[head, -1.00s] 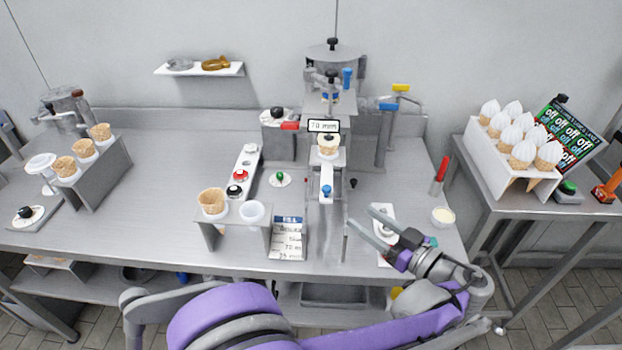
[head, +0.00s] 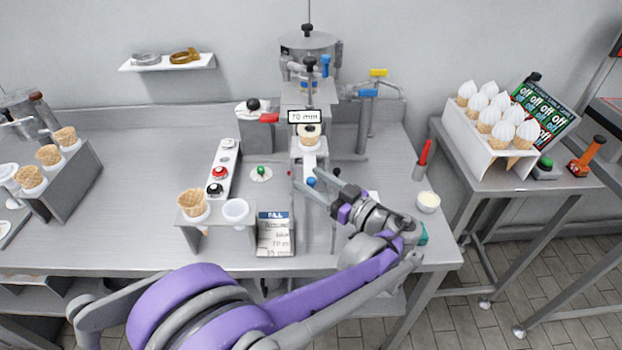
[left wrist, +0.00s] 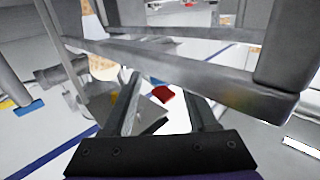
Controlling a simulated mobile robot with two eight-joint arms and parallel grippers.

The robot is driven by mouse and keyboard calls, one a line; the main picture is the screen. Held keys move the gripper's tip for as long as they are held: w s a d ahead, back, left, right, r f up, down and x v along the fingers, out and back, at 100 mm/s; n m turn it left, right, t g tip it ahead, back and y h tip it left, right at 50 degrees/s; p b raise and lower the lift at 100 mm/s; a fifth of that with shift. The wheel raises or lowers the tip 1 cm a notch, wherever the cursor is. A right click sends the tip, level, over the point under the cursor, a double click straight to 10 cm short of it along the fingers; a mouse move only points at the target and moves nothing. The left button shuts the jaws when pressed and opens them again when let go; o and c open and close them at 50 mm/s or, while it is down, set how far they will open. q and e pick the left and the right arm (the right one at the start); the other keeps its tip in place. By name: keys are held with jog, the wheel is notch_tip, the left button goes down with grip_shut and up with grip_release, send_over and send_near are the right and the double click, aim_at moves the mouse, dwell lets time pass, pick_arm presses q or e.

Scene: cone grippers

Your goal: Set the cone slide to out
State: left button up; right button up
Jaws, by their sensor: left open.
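The cone slide (head: 308,161) is a narrow white strip on a metal rail under the dispenser at the middle of the table, in the head view. A cone (head: 310,131) stands at its back end, below the "70 mm" display. A blue knob (head: 311,182) is at its front end. My left gripper (head: 309,180) is open, with its fingers at either side of the knob in this view. I cannot tell whether they touch it. In the left wrist view the open fingers (left wrist: 165,100) are close to metal frame bars. My right gripper is not in view.
A small bowl (head: 428,202) and red-handled tool (head: 423,160) are at the right. The table's left middle is clear.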

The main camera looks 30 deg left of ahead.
pick_arm(q)
jog(key=shift+w+a, duration=0.1)
jog(key=shift+a, duration=0.4)
grip_shut()
dwell(1.2)
